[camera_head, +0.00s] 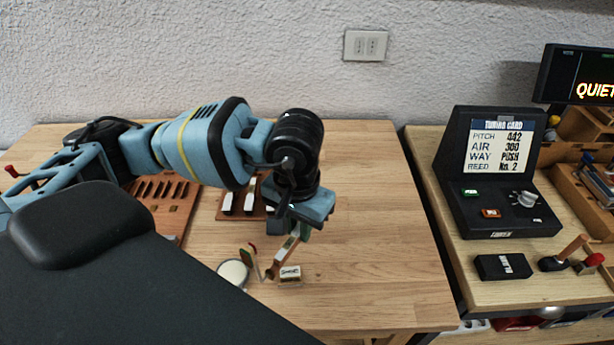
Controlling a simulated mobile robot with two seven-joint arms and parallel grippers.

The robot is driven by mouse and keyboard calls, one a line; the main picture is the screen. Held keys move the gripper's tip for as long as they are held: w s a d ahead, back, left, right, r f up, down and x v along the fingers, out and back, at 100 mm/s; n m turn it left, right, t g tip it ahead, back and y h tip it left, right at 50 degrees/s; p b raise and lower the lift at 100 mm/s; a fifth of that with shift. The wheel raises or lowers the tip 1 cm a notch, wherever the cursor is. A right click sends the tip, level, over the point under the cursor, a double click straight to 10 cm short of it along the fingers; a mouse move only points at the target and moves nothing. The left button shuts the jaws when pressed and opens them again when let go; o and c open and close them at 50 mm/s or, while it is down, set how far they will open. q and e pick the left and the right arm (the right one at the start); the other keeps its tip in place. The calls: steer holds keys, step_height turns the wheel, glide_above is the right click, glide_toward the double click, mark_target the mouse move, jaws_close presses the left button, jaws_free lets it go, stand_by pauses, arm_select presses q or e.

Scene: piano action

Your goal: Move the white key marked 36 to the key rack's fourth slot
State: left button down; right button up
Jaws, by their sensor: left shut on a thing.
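My left gripper (291,233) points down over the wooden table, right of the middle. It is shut on a slim wooden piece (283,257) that hangs tilted, its lower end toward the lower left. No number is readable on it, so I cannot tell whether it is the key marked 36. A brown rack (221,216) with white keys (228,203) stands behind and left of the gripper, its right part hidden by my arm. A slotted wooden board (166,218) lies farther left, partly hidden. My right gripper is not in view.
A small labelled block (290,275) and a round pale dish (233,273) stand close to the held piece. The table (385,235) is clear to the right. A side bench holds a tuning card box (500,170), a black box (503,267) and wooden-handled tools.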

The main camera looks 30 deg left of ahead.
arm_select(q)
steer(key=shift+w+a+n, duration=0.15)
steer(key=shift+w+n, duration=0.05)
steer(key=shift+n, duration=0.4)
steer(key=shift+w+a+n, duration=0.1)
steer(key=shift+w+n, duration=0.1)
steer(key=shift+n, duration=0.4)
steer(key=w+a+m, duration=0.4)
steer(key=w+m, duration=0.1)
steer(key=m, duration=1.1)
steer(key=w+a+m+p, duration=0.1)
steer(key=w+a+m, duration=0.3)
steer(key=m, duration=1.2)
steer(key=shift+w, duration=0.4)
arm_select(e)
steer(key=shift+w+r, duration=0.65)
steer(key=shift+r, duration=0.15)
arm_select(q)
steer(key=shift+f, duration=0.25)
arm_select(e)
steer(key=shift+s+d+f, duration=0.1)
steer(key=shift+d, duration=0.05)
